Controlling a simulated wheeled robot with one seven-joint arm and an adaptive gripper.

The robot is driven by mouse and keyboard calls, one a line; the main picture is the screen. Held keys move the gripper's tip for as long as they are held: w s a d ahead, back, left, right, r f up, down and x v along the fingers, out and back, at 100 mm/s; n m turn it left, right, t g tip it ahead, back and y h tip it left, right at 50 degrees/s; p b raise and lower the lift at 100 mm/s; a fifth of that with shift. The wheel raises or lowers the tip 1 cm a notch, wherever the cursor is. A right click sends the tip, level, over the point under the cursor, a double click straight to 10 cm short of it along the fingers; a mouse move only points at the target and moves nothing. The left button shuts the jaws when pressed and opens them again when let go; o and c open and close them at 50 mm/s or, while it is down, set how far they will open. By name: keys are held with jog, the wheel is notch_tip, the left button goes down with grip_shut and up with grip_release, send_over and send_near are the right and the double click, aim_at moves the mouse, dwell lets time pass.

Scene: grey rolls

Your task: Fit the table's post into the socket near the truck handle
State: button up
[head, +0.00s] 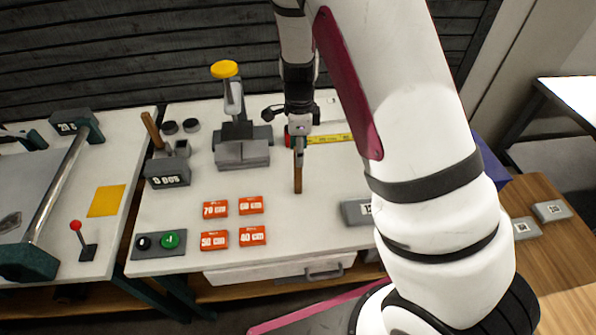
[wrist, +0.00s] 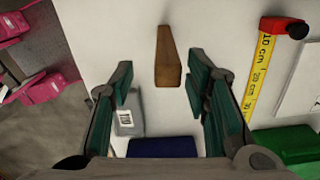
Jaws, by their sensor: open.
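A brown wooden post (head: 298,178) stands on the white table (head: 330,225), right of the orange labelled blocks. My gripper (head: 299,146) is above it, pointing down. In the wrist view the post (wrist: 168,58) lies between the spread fingers of my gripper (wrist: 163,80), with a gap on each side. My gripper is open and holds nothing. A second brown stick (head: 152,129) leans up behind a dark labelled block at the table's left. I cannot make out the socket or the truck handle for certain.
Orange blocks (head: 214,208) lie left of the post. A grey labelled block (head: 356,212) is to the right, a yellow tape measure (head: 330,139) behind. A vise-like tool with a yellow knob (head: 225,69) stands at the back. A wooden table (head: 550,187) is at far right.

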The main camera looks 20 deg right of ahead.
aim_at(298, 172)
jog(key=shift+w+f+p, duration=0.2)
jog(key=shift+f+p, duration=0.05)
jog(key=shift+f, duration=1.05)
jog(key=shift+w+f+p, duration=0.15)
jog(key=shift+f+p, duration=0.05)
jog(key=shift+f, duration=1.1)
grip_shut()
